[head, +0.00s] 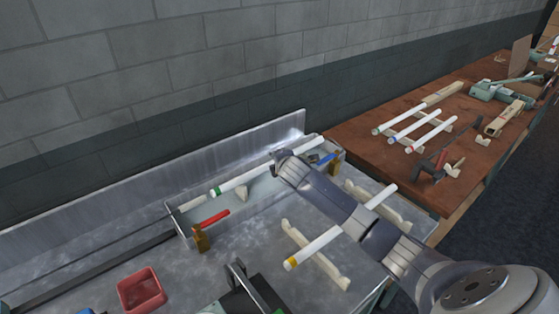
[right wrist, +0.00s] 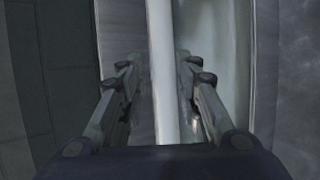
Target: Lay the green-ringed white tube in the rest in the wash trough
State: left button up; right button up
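The green-ringed white tube (head: 240,182) lies along the wash trough (head: 185,228) at the back of the metal bench. Its green ring is near its left end. My right gripper (head: 279,157) is down at the tube's middle, and my arm hides part of the trough. In the right wrist view the white tube (right wrist: 162,75) runs between the two fingers of my right gripper (right wrist: 158,62), with narrow gaps beside it; the fingers look open. My left gripper is not in view.
A yellow-ringed white tube (head: 315,247) lies on cream rests under my right arm. A red-handled tool (head: 213,218) and a red bin (head: 141,290) are to the left. Several tubes lie on the brown table (head: 365,143). A wall stands close behind the trough.

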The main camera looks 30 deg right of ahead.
jog(key=shift+r, duration=0.1)
jog(key=r+b+v, duration=0.1)
jog(key=v, duration=1.1)
dwell(1.0)
